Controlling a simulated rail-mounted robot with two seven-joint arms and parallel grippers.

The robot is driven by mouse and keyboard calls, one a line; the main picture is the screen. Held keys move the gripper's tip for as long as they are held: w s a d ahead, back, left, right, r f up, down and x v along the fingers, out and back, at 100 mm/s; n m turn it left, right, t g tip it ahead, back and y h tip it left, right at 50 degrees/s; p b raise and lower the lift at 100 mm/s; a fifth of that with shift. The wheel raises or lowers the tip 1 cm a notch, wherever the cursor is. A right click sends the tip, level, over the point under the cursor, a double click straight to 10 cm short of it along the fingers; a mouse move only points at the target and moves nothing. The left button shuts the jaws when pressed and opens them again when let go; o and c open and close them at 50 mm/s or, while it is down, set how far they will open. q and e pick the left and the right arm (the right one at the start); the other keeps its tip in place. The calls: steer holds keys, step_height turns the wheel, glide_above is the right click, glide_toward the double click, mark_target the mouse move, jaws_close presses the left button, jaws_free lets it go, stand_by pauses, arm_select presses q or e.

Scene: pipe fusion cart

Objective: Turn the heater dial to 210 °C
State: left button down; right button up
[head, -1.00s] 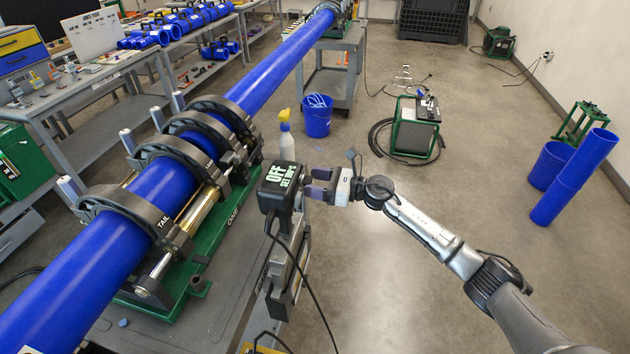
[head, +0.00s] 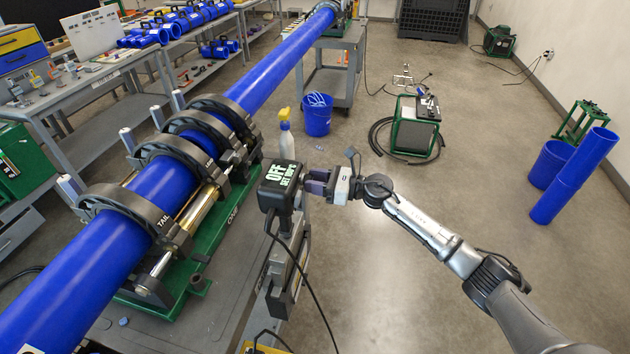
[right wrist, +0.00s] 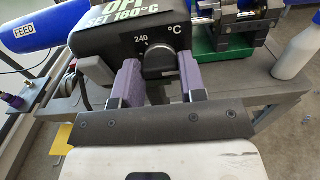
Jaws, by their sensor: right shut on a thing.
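The heater (head: 281,186) is a dark box at the cart's right edge. White text on its top reads OFF and a SET line, which reads SET 180°C in the right wrist view (right wrist: 114,22). Its dial (right wrist: 158,60) is a dark round knob on the side facing my right gripper, with 240 and °C marked near it. My right gripper (right wrist: 158,78) has its purple fingers on either side of the dial, shut on it. In the head view the right gripper (head: 309,186) meets the heater's right side. The dial's pointer cannot be made out. My left gripper is not in view.
A black cable (head: 306,285) hangs from the heater. A spray bottle (head: 286,140) stands just behind it. The blue pipe (head: 165,190) lies in the clamps to the left. The floor to the right of the heater is open.

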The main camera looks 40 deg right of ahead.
steer(key=m+p, duration=0.3)
steer(key=m, duration=0.3)
steer(key=shift+r, duration=0.15)
steer(key=m+p, duration=0.3)
steer(key=m, duration=0.3)
steer(key=shift+p, duration=0.3)
steer(key=shift+f+m+p, duration=0.2)
steer(key=shift+m+p, duration=2.7)
steer(key=shift+m, duration=2.9)
